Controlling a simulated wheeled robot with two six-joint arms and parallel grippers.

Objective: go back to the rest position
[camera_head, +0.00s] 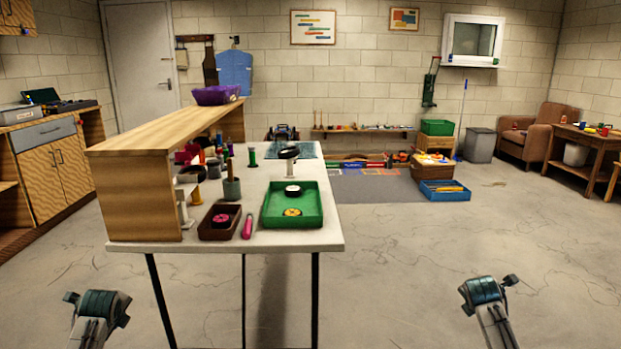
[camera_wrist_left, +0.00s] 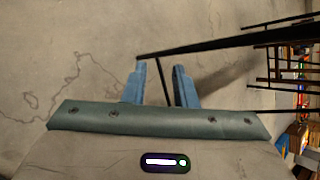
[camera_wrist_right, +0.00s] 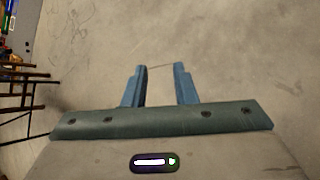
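My left gripper (camera_head: 97,304) is at the lower left of the head view, in front of and left of the table, away from everything. In the left wrist view its two blue fingers (camera_wrist_left: 160,82) stand apart with nothing between them but floor and a dark table leg behind. My right gripper (camera_head: 490,287) is at the lower right of the head view, over bare floor. In the right wrist view its blue fingers (camera_wrist_right: 160,84) are also apart and empty. Both grippers are open and touch nothing.
A white-topped table (camera_head: 260,243) stands ahead, carrying a green tray (camera_head: 318,205), a dark brown tray (camera_head: 206,233), small parts and a wooden shelf (camera_head: 130,199) with a purple bowl (camera_head: 216,95). A cabinet (camera_head: 62,172) stands left.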

